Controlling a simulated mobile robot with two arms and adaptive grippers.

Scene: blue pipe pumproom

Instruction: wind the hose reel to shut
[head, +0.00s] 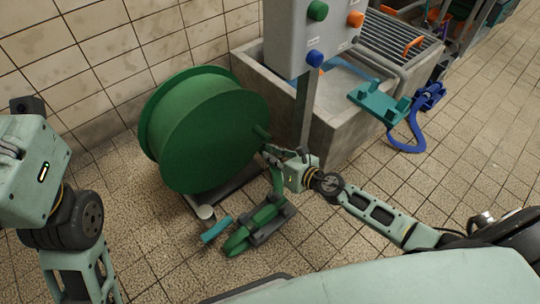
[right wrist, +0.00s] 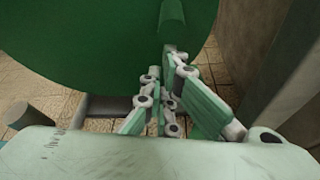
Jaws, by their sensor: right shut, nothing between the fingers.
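The hose reel is a large green drum (head: 205,130) standing on a low frame on the tiled floor. A short green handle (head: 262,132) sticks out from its right face. The drum fills the upper left of the right wrist view (right wrist: 90,45), with the handle (right wrist: 172,22) at the top. My right gripper (head: 268,150) is shut and empty, its fingertips just below the handle. In the right wrist view its fingers (right wrist: 170,62) point up towards the handle; I cannot tell whether they touch it. My left arm shows at the left, but its gripper is out of view.
A grey control box (head: 310,35) on a post stands right of the reel, before a concrete trough (head: 350,135). A green tool-like object (head: 258,225) and a teal piece (head: 216,229) lie on the floor below. A blue hose (head: 408,138) hangs at the right. Floor is open further right.

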